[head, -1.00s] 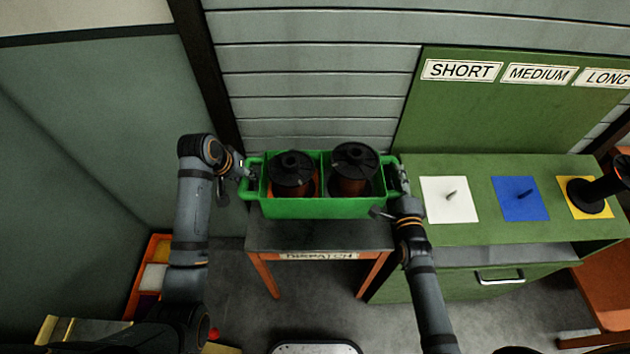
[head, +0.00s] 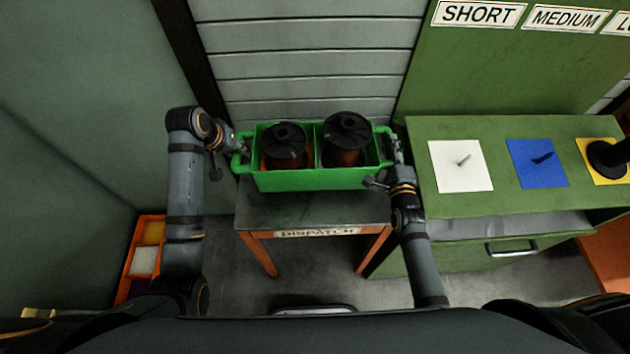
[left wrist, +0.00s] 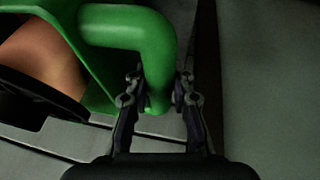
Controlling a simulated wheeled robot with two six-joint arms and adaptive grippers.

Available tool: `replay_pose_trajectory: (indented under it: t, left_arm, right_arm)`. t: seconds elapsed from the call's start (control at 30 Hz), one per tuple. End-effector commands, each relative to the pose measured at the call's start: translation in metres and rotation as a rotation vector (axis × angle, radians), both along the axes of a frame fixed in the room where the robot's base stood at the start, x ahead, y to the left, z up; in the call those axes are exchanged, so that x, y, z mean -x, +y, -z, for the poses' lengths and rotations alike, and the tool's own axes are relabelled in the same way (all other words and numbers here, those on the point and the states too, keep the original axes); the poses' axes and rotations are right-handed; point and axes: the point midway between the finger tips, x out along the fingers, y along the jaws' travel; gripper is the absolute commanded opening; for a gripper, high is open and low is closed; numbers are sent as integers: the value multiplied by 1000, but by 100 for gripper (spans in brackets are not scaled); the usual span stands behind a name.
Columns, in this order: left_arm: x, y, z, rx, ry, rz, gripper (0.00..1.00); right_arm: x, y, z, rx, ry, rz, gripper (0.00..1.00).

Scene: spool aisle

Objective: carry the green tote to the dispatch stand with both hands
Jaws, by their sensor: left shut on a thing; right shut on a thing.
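The green tote (head: 310,180) holds two black-flanged spools, a left one (head: 284,138) and a right one (head: 347,130), in separate compartments. It is over the dark-topped dispatch stand (head: 310,212), which has orange legs and a DISPATCH label. I cannot tell whether the tote touches the stand's top. My left gripper (head: 238,150) is shut on the tote's left handle, which shows in the left wrist view (left wrist: 135,30) between the fingers. My right gripper (head: 395,150) is shut at the tote's right handle; its fingertips are small and partly hidden.
A green bench (head: 450,197) with white (head: 445,175), blue (head: 530,172) and yellow pegged squares stands close on the right, under SHORT and MEDIUM signs. An orange bin (head: 140,285) is on the floor at left. A slatted wall (head: 310,60) is behind the stand.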

Motion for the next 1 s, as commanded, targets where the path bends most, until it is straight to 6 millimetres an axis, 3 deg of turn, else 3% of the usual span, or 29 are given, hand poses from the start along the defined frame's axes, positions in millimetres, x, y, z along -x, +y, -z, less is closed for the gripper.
replay_pose_trajectory:
  t: [0.47,1.0]
  left_arm:
    - [-1,0,-1,-1,-7,-1,0]
    - [-1,0,31,-1,-7,-1,0]
  right_arm:
    - [-1,0,-3,0,-12,0,0]
    - [-1,0,29,0,-12,0,0]
